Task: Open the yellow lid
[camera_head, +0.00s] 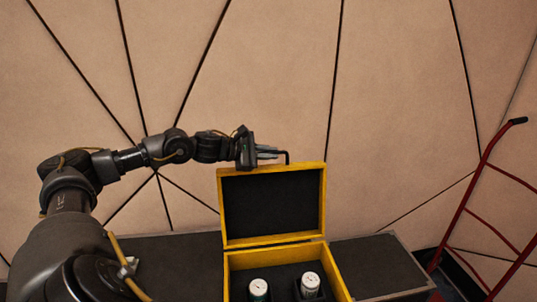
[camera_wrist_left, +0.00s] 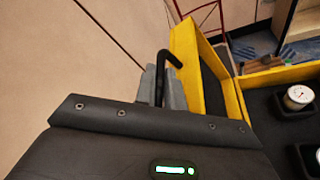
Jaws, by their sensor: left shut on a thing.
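The yellow lid (camera_head: 222,208) stands upright at the back of the yellow box (camera_head: 227,275), its dark inner face toward me. In the left wrist view the lid (camera_wrist_left: 187,50) shows from its side, raised. My left gripper (camera_head: 268,153) is at the lid's top edge, shut on a thin black bent handle (camera_head: 287,156). The handle (camera_wrist_left: 163,75) also shows between the fingers in the left wrist view. Two gauge-topped cans (camera_head: 258,288) (camera_head: 310,282) sit in dark holders inside the box. My right gripper is not in view.
The box rests on a dark case with metal edges (camera_head: 400,262). A red hand truck (camera_head: 467,195) stands at the right. A tan panelled wall with dark seams (camera_head: 280,60) is behind. The case top is bare on both sides of the box.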

